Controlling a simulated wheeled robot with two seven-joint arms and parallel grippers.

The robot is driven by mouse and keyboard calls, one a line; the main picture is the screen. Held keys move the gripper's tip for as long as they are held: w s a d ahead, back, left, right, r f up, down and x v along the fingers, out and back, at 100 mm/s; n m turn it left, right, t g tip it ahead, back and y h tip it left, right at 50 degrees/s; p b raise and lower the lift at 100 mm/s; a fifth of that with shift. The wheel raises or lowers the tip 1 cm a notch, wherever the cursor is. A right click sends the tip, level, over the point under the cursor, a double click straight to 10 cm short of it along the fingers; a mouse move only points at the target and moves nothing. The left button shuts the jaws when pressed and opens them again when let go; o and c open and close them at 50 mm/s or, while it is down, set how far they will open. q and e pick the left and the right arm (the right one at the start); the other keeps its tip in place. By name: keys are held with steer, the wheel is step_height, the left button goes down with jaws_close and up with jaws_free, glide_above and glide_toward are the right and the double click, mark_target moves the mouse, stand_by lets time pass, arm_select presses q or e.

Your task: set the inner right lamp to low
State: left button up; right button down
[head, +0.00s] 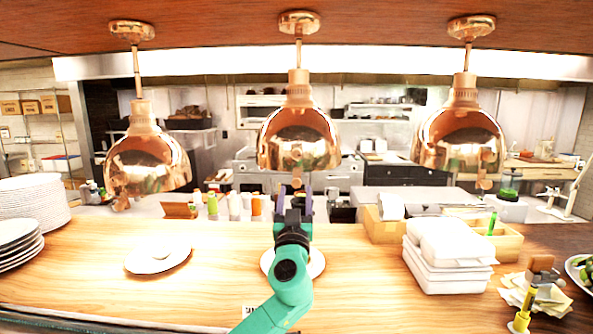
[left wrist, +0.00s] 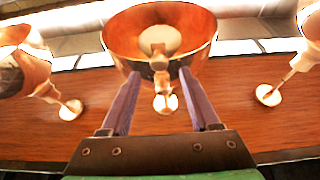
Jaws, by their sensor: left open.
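Three copper dome lamps hang in a row in the head view: a left lamp (head: 147,165), a middle lamp (head: 299,140) and a right lamp (head: 460,138). Small copper knobs show at their lower edges, including the right lamp's knob (head: 484,182). I cannot tell by sight which lamp is named inner right. My left gripper (head: 294,192) points up, open and empty, just under the middle lamp. In the left wrist view a copper lamp (left wrist: 202,28) and its knob (left wrist: 158,62) lie between and beyond the open fingers, apart from them. The right gripper is not in view.
Below is a wooden counter (head: 90,270) with plate stacks (head: 34,205) at left and a plate (head: 150,262). White containers (head: 447,270), a wooden box (head: 383,228) and a yellow bottle (head: 523,310) stand at right. A wooden canopy (head: 220,25) spans above. Air between the lamps is free.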

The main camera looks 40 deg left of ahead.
mark_target(296, 184)
arm_select(q)
steer(key=p+x, duration=0.1)
steer(key=x, duration=0.4)
steer(key=shift+w+a+f+p, duration=0.1)
steer(key=shift+w+a+p, duration=0.1)
steer(key=shift+p, duration=0.1)
steer(key=shift+d, duration=0.1)
steer(key=shift+s+d, duration=0.1)
steer(key=c, duration=0.8)
jaws_close()
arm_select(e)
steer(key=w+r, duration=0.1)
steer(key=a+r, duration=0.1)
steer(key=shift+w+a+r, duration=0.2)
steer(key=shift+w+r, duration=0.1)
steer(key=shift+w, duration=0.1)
